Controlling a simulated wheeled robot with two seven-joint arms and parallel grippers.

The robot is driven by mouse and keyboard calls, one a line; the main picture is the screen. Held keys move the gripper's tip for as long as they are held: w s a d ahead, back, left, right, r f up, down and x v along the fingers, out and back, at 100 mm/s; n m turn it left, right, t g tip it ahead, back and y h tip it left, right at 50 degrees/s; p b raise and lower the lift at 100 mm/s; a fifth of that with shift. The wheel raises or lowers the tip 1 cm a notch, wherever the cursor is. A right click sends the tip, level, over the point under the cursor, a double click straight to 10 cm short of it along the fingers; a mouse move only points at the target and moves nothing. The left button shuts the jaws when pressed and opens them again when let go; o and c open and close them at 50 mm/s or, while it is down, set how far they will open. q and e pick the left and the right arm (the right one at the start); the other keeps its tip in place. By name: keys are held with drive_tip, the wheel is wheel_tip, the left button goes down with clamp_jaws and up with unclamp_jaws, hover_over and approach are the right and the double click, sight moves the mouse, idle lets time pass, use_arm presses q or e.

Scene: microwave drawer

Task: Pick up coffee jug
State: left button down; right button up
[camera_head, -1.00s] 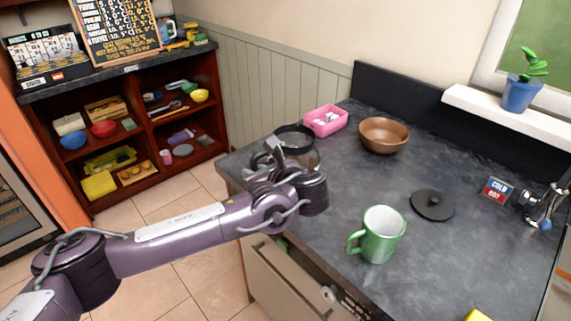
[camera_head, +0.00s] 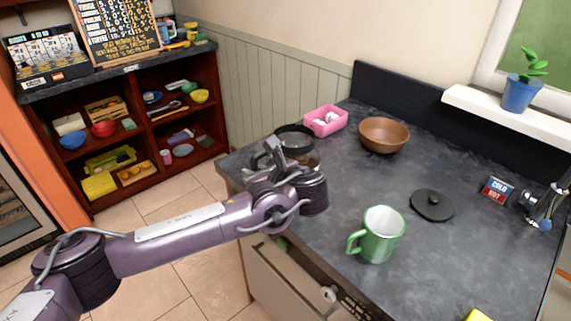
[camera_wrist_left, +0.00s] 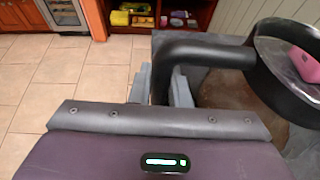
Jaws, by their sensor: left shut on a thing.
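The coffee jug (camera_head: 296,134) stands at the left end of the dark counter, with a black rim and a see-through body. My left arm hides much of it in the head view. In the left wrist view the jug's black handle (camera_wrist_left: 207,54) runs between the two fingers of my left gripper (camera_wrist_left: 160,85). The left gripper is shut on this handle. In the head view the left gripper (camera_head: 270,155) is at the near left side of the jug. My right gripper is not in view.
Close behind the jug is a pink box (camera_head: 325,120), with a brown bowl (camera_head: 384,135) to its right. A green mug (camera_head: 377,235) and a black lid (camera_head: 432,205) stand on the counter (camera_head: 350,185). A sink tap (camera_head: 546,205) is at the right.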

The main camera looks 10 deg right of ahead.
use_arm(q)
drive_tip(key=shift+r, duration=0.2)
drive_tip(key=shift+w+r, duration=0.1)
drive_tip(key=shift+r, duration=0.5)
wheel_tip(320, 180, up, 19)
drive_tip(key=b, duration=0.2)
drive_tip(key=shift+f, duration=0.15)
idle(0.9)
